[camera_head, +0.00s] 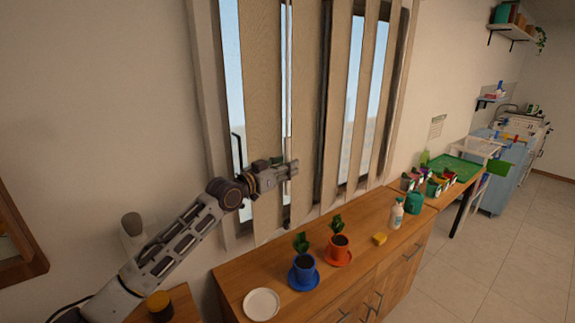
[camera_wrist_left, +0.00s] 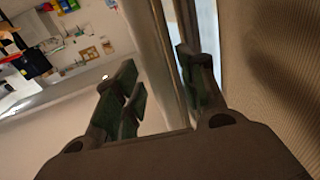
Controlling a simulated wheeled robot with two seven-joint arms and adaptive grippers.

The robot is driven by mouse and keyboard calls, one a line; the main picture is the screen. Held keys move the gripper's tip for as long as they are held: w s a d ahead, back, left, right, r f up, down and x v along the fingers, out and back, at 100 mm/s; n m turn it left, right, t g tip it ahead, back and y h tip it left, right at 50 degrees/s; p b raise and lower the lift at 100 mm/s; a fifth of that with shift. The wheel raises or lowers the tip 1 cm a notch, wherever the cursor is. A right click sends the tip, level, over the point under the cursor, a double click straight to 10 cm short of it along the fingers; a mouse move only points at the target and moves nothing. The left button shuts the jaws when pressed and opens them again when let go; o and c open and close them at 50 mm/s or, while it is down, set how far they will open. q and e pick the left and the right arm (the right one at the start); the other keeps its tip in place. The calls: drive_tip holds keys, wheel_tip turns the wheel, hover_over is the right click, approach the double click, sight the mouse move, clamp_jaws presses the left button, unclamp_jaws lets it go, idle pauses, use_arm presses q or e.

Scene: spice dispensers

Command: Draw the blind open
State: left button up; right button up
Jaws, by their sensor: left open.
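The blind (camera_head: 262,70) hangs over the window in beige vertical slats, with gaps that show pale blue glass. A thin pale wand or cord (camera_head: 288,70) hangs down in front of the slats, left of the middle. My left gripper (camera_head: 291,168) is at this wand's height range, close to the slats. In the left wrist view the two dark fingers of my left gripper (camera_wrist_left: 160,88) stand apart, with pale and grey upright strips showing behind and between them. I cannot tell whether the wand lies between the fingers. A slat (camera_wrist_left: 275,60) fills the right side. My right gripper is not in view.
Below the window a wooden cabinet (camera_head: 232,285) holds a white plate (camera_head: 261,304), a blue pot (camera_head: 303,269), an orange pot (camera_head: 340,250), a yellow sponge (camera_head: 380,239) and a white bottle (camera_head: 396,214). Seedling pots and a green tray (camera_head: 452,168) stand farther right.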

use_arm(q)
drive_tip(key=shift+w+d, duration=0.35)
drive_tip(key=shift+w, duration=0.05)
clamp_jaws()
